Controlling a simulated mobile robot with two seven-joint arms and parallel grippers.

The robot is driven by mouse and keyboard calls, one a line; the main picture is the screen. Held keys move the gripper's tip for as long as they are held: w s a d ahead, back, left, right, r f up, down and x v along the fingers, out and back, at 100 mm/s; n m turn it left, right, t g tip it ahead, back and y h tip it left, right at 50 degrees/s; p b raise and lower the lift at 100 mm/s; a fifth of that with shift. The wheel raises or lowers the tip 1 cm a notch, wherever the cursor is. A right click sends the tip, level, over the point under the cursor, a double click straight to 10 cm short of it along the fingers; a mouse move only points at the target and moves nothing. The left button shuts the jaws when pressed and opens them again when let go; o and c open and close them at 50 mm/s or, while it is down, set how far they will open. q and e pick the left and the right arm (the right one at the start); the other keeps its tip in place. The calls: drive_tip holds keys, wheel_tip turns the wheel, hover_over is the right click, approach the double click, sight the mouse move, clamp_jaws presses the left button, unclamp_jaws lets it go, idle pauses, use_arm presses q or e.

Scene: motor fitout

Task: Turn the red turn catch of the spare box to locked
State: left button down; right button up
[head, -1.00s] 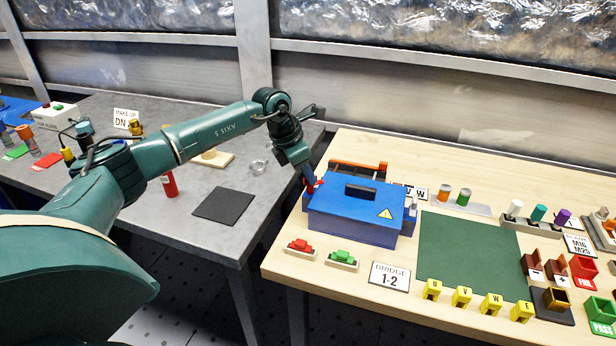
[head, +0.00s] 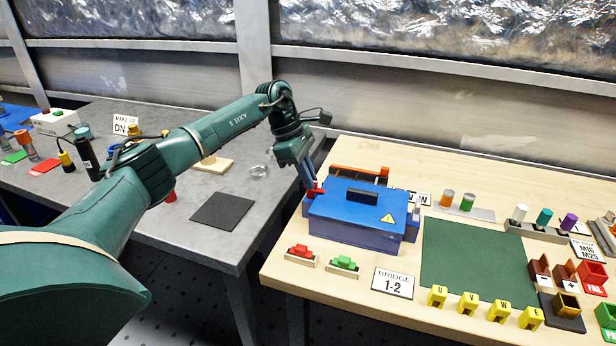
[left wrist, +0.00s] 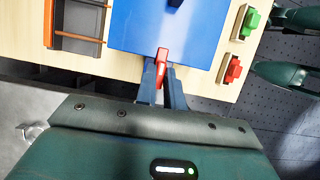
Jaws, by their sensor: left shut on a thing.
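The spare box is a blue lidded box (head: 345,220) with a black handle and a yellow warning sign, on the wooden bench. Its red turn catch (left wrist: 162,64) sits at the lid's edge on the side toward my left arm; it also shows in the head view (head: 315,190). My left gripper (head: 311,186) comes down over that side of the box. In the left wrist view its two blue-grey fingers (left wrist: 161,82) are shut on the red catch, one on each side. The fingers hide the catch's base. My right gripper is not in view.
A red switch (head: 300,254) and a green switch (head: 343,265) stand in front of the box. An orange-handled rack (head: 360,170) stands close behind it. The green mat (head: 470,262) to the right is bare. A gap separates the grey table (head: 262,215) from the bench.

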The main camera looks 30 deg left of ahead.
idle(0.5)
use_arm(q)
drive_tip(key=c, duration=1.5)
unclamp_jaws()
drive_tip(key=v, duration=1.3)
